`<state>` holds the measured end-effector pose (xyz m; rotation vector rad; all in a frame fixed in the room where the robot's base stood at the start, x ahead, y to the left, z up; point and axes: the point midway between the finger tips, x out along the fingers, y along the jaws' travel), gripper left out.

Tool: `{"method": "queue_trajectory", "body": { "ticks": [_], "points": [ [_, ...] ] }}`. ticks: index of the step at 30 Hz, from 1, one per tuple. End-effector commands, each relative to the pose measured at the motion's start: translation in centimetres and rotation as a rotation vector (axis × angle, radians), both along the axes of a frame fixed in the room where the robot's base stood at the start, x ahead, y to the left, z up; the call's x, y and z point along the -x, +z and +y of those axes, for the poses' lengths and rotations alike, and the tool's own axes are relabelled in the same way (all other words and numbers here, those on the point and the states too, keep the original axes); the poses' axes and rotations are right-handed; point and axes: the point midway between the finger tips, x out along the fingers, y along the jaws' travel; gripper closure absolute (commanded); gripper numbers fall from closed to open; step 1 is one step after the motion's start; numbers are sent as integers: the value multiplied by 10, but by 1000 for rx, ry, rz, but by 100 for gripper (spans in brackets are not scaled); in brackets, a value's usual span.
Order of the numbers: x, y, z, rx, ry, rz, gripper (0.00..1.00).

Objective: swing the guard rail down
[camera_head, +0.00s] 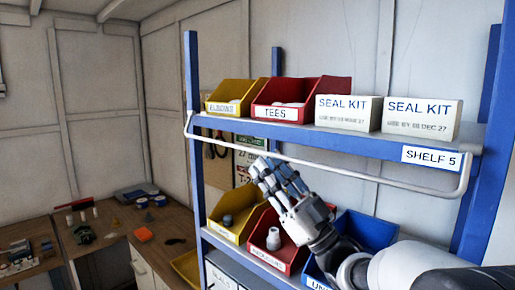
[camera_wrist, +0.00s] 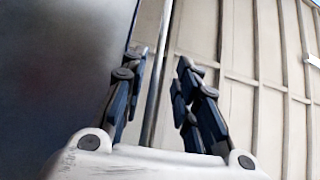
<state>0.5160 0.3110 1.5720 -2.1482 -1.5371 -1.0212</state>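The guard rail (camera_head: 350,173) is a thin white bar with bent ends, hanging across the front of the blue shelf marked SHELF 5 (camera_head: 340,139), slightly below its front edge. My gripper (camera_head: 274,168) reaches up from the lower right, its fingertips at the rail's left-middle part. In the wrist view my gripper (camera_wrist: 157,85) is open, its two dark fingers apart. A thin pale bar, which looks like the rail (camera_wrist: 157,70), runs lengthwise through the gap between them. I cannot tell whether either finger touches it.
The shelf holds a yellow bin (camera_head: 231,97), a red TEES bin (camera_head: 290,100) and two SEAL KIT boxes (camera_head: 347,108) (camera_head: 420,116). Below are yellow (camera_head: 233,225), red (camera_head: 276,250) and blue (camera_head: 365,232) bins near my arm. A workbench (camera_head: 120,222) stands at left.

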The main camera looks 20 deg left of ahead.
Motion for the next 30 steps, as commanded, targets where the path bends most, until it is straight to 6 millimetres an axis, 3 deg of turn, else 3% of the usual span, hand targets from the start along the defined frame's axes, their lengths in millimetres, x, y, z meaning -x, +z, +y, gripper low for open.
{"method": "queue_trajectory", "body": {
  "ticks": [3,9,20,30],
  "points": [
    [-3,17,16,-1,2,-2,72],
    [-7,31,31,0,1,0,72],
    [-9,34,34,1,-1,1,72],
    [-9,34,34,1,-1,1,94]
  ]
}}
